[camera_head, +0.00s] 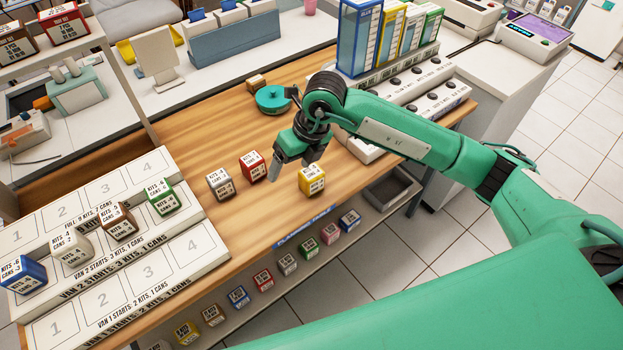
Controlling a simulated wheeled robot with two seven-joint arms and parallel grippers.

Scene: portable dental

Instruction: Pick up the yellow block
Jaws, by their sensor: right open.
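The yellow block (312,181) stands on the wooden table top near its front edge, with a printed label on its sides. My right gripper (290,167) is open, just up and left of the yellow block in the picture. Its fingers point down, and nothing shows between them. It looks apart from the block, but its exact height above the table is hard to tell. My left gripper is out of view.
A red block (253,166) and a grey-brown block (220,185) stand left of the yellow one. Numbered white racks (135,290) with several blocks fill the left. A teal round object (273,100) sits behind. Coloured bins (360,40) and white units with black knobs stand at the back right.

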